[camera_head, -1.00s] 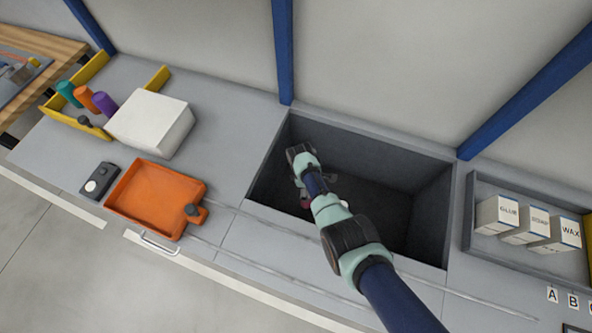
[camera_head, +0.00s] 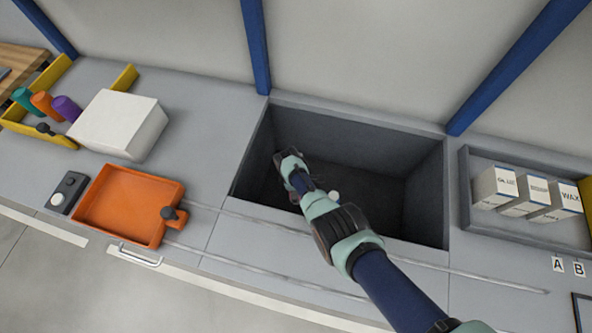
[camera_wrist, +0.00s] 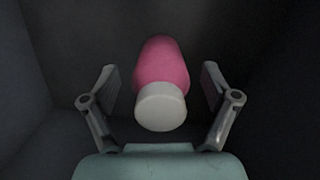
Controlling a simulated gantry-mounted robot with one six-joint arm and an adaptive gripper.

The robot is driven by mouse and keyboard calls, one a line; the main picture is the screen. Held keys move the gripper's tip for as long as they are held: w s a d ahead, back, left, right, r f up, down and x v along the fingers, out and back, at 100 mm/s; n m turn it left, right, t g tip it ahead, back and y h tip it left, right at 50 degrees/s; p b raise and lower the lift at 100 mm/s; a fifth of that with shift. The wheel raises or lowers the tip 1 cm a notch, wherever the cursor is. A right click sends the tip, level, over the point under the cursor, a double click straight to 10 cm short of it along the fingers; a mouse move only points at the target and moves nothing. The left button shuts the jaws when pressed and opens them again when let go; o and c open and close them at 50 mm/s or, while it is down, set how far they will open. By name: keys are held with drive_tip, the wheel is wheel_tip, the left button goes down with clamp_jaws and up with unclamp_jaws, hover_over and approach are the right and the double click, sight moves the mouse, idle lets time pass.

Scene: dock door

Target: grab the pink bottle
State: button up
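The pink bottle (camera_wrist: 162,62) with its white cap (camera_wrist: 160,106) shows in the wrist view, cap toward the camera. My gripper (camera_wrist: 159,75) is open, with one finger on each side of the bottle. Dark gaps show between the bottle and both fingers, so neither visibly touches it. In the head view my arm reaches into the dark sunken bin (camera_head: 425,195), near its left side. The pink bottle is hidden there behind my arm. A small white round spot (camera_head: 333,196) shows beside my arm; I cannot tell what it is.
The bin's walls stand close around my gripper. An orange tray (camera_head: 165,185) and a white box (camera_head: 118,124) are on the counter to the left. A grey tray (camera_head: 466,190) with labelled boxes (camera_head: 525,192) is to the right. Two thin rails run along the front.

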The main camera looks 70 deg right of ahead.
drive_tip(key=c, duration=1.3)
drive_tip(key=shift+r, duration=0.1)
drive_tip(key=shift+c, duration=0.2)
wheel_tip(320, 180, up, 20)
drive_tip(key=p, duration=1.2)
drive_tip(key=shift+p, duration=0.35)
